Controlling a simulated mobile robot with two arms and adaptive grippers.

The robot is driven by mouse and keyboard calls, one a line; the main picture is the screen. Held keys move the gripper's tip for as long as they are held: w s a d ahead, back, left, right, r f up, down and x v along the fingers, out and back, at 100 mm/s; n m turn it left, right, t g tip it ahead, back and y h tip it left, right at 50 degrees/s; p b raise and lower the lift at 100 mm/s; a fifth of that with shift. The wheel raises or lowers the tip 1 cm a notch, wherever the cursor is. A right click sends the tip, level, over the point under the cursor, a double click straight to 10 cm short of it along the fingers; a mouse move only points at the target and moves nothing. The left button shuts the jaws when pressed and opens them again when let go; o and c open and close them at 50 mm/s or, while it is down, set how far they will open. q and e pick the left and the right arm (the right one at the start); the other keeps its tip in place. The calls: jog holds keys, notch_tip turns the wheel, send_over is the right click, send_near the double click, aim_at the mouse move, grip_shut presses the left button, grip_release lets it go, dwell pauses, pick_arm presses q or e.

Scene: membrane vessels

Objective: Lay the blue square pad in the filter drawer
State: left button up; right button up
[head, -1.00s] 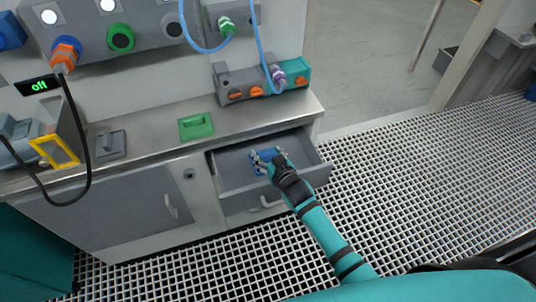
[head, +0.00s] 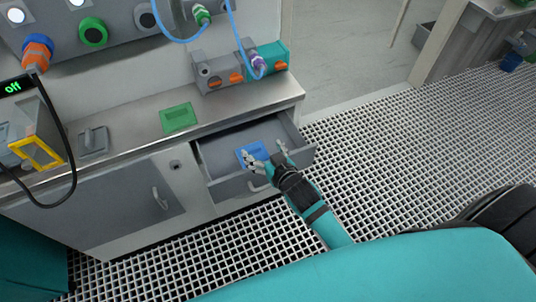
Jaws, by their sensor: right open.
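The blue square pad (head: 251,151) lies on the floor of the open filter drawer (head: 215,150), near its front left part. My right gripper (head: 268,157) is at the drawer's front, its fingers spread apart on the near right side of the pad. One finger overlaps the pad's edge in the picture; I cannot tell whether it touches. The gripper is open and holds nothing. My left gripper is not in view.
A green square tray (head: 179,118) lies on the steel counter (head: 140,130) above the drawer. A cabinet door with a handle (head: 160,197) is left of the drawer. The grid floor (head: 400,150) to the right is clear.

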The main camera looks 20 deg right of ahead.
jog(key=shift+v, duration=1.6)
jog(key=s+d+n+g+h, duration=0.1)
jog(key=s+d+g, duration=0.2)
jog(key=s+g, duration=1.3)
jog(key=s+f+t, duration=0.2)
jog(key=s+f, duration=0.1)
jog(key=f, duration=1)
jog(key=s+f+t, duration=0.3)
jog(key=s+f, duration=0.1)
jog(key=f, duration=0.9)
jog(key=s+d+f+g, duration=0.1)
jog(key=s+d+f, duration=0.1)
jog(key=s+f, duration=1.4)
jog(key=shift+s+d+f+n+g, duration=0.25)
jog(key=shift+d+f+n+g, duration=0.05)
jog(key=shift+f, duration=0.15)
